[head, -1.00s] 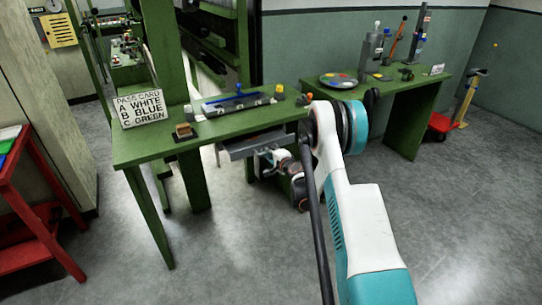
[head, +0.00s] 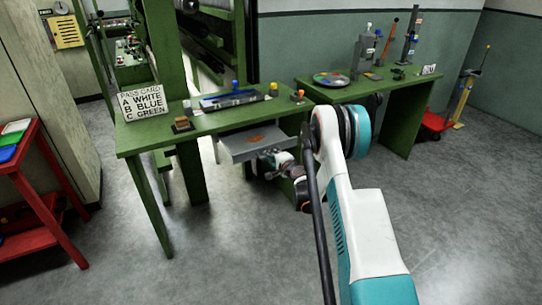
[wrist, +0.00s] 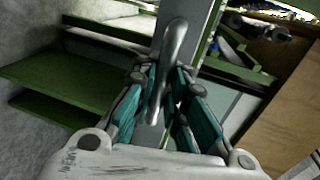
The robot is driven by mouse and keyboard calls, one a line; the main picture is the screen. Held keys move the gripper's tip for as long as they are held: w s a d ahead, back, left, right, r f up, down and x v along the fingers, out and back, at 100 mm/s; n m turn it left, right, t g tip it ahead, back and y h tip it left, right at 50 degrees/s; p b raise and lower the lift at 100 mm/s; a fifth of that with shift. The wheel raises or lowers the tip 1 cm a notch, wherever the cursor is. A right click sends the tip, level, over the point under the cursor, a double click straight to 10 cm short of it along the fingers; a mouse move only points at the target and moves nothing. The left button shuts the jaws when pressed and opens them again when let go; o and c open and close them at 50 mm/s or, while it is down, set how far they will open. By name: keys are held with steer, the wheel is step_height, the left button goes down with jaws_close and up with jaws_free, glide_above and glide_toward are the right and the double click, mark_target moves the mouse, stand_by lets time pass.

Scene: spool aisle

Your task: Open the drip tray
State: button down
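The drip tray (head: 258,151) is a grey drawer under the green bench. It is pulled partly out, and an orange-brown patch shows on its floor. Its front and metal bar handle (wrist: 174,45) show in the wrist view. My gripper (head: 272,160) is at the tray's front in the head view. In the wrist view the fingers of my gripper (wrist: 162,82) are on both sides of the handle and appear closed on it. The exact finger contact is partly hidden, as is the back of the tray under the bench.
The green bench (head: 205,128) carries a pass card (head: 142,102), a small wooden block (head: 182,124) and a blue-topped fixture (head: 232,98). A red cart (head: 45,205) stands at left. A second green bench (head: 440,85) is at right. The floor before the tray is open.

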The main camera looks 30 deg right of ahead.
steer(key=c, duration=1.6)
jaws_free()
steer(key=shift+c, duration=0.2)
steer(key=shift+s, duration=0.1)
steer(key=v, duration=1.2)
